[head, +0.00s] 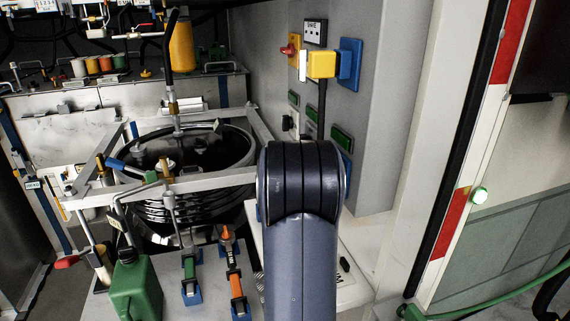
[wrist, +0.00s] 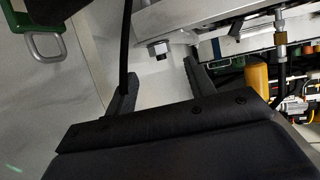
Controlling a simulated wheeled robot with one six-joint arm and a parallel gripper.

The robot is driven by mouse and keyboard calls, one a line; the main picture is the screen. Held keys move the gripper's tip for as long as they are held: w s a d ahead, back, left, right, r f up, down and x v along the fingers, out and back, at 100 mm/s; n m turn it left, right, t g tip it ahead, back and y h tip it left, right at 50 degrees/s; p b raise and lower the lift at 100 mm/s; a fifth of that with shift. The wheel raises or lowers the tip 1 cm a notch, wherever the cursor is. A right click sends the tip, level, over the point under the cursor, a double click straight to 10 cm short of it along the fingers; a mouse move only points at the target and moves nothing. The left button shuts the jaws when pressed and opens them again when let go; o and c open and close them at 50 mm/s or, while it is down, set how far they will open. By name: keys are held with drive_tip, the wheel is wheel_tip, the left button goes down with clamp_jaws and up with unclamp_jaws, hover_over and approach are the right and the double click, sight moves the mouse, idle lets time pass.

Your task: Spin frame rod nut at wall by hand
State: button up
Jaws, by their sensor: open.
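A small metal nut (wrist: 159,48) shows in the wrist view, near the lower edge of a pale metal bar (wrist: 180,22) that looks like part of the tank frame. My gripper (wrist: 162,82) is open, with one dark finger on each side of the picture's middle. The nut shows beyond the gap between the fingertips, and nothing is held. In the head view the frame (head: 215,183) surrounds a round dark tank (head: 190,150). My arm hides my gripper and the nut there.
A dark cable (wrist: 126,40) runs close by the left finger in the wrist view. In the head view, a grey wall panel (head: 375,100) carries a yellow plug (head: 322,64) and a blue box (head: 350,62). A green can (head: 135,285) and tools stand at the front left.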

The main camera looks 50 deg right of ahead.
drive_tip(key=shift+v, duration=2.35)
drive_tip(key=shift+w+d, duration=0.1)
drive_tip(key=p+x, duration=0.1)
drive_tip(key=x, duration=0.9)
drive_tip(key=shift+w+d+f, duration=0.15)
drive_tip(key=shift+w+d, duration=0.1)
drive_tip(key=shift+s, duration=0.1)
